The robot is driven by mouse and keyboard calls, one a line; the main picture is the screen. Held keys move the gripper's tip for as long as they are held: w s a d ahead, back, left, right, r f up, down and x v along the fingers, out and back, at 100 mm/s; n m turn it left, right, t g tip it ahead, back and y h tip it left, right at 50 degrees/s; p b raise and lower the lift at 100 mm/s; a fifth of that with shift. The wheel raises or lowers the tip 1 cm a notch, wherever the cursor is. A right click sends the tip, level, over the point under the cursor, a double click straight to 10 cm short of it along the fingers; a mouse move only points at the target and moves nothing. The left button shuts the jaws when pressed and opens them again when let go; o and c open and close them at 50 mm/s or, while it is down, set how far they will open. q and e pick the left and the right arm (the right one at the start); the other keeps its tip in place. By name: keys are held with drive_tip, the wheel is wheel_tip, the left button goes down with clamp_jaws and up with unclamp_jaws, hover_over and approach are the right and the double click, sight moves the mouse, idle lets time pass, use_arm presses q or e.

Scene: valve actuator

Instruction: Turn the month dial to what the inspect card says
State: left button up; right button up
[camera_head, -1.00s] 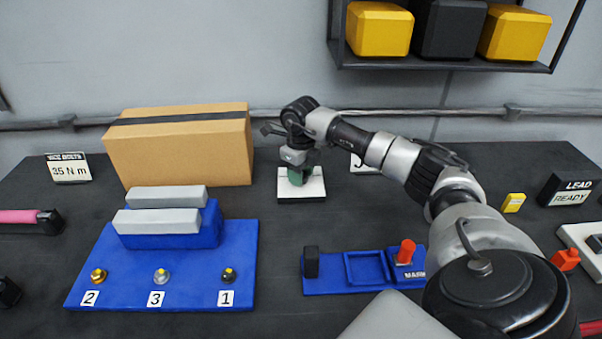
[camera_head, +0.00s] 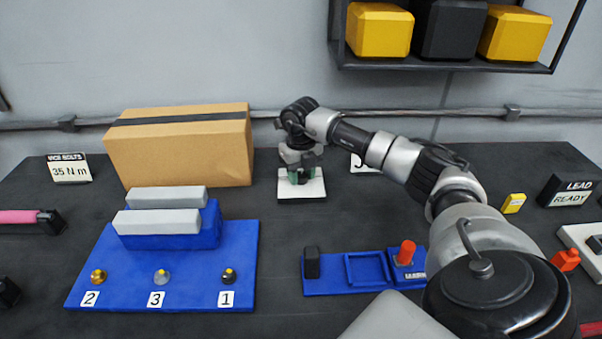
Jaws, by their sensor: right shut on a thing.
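The dial's markings cannot be read. A white card (camera_head: 362,163) stands behind my right arm, which covers most of it, so its text cannot be read in full. My left gripper is not in view.
A cardboard box (camera_head: 180,155) stands left of the dial. In front are a blue vice fixture (camera_head: 110,260) with numbered bolts and a blue tray (camera_head: 330,287) with a red-topped piece (camera_head: 405,253). A shelf with bins (camera_head: 450,62) hangs above. Dark table is clear around the white base.

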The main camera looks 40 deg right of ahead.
sight(301, 174)
drive_tip(key=shift+d+r, duration=0.1)
drive_tip(key=o, duration=0.9)
wheel_tip(301, 174, up, 11)
drive_tip(key=shift+f+b, duration=0.15)
drive_tip(key=shift+b, duration=1.05)
